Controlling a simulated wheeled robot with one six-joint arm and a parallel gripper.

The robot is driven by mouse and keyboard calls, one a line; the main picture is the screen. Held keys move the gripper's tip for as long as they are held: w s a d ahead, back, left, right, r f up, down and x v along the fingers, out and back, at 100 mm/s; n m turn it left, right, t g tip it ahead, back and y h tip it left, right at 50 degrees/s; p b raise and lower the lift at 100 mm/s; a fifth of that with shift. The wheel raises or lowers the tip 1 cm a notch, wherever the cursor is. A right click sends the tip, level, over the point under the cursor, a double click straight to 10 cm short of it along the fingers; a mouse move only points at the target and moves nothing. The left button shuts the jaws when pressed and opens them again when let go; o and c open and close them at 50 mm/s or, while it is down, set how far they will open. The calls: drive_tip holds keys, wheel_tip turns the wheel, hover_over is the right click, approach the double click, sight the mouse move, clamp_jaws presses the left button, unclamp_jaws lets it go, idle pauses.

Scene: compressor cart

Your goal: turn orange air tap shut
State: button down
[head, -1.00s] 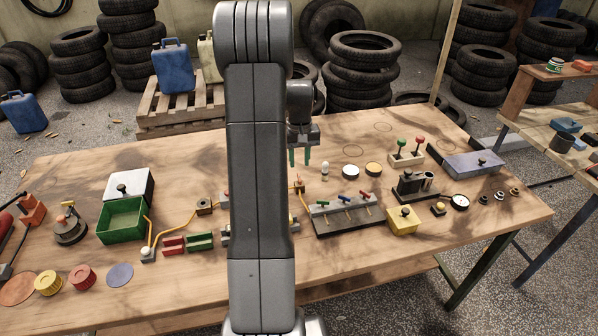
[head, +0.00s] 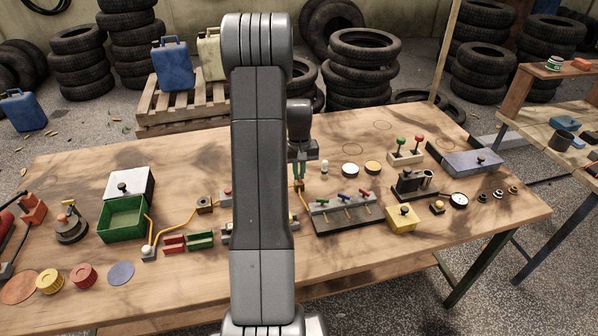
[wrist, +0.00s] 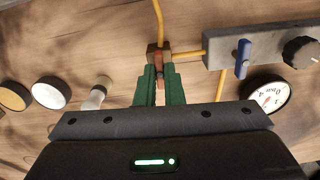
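The orange air tap (wrist: 159,57) is a small brass fitting with an orange handle, joined to yellow hose, in the upper middle of the wrist view. In the head view the tap (head: 299,188) is small and partly covered by my gripper. My gripper (wrist: 160,75) points down at it, its green fingers on either side of the orange handle and close against it. The gripper (head: 299,178) also shows just right of my arm in the head view. The fingers hide part of the handle.
A grey block with blue lever (wrist: 243,58) and black knob (wrist: 300,52) sits close right of the tap. A gauge (wrist: 268,95) lies nearby. A small white-topped post (wrist: 96,93) stands left. In the head view, a manifold with coloured levers (head: 345,216) is right of the tap.

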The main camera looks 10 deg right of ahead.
drive_tip(key=shift+m, duration=0.4)
drive_tip(key=m+b, duration=0.1)
drive_tip(key=m, duration=0.2)
drive_tip(key=shift+f+m+b, duration=0.1)
drive_tip(key=shift+m+b, duration=0.2)
drive_tip(key=shift+b, duration=0.05)
drive_tip(key=m+b, duration=0.1)
drive_tip(key=m, duration=0.8)
drive_tip(key=shift+b, duration=0.35)
drive_tip(key=shift+m, duration=1.8)
drive_tip(key=c, duration=1.5)
unclamp_jaws()
drive_tip(key=shift+c, duration=0.2)
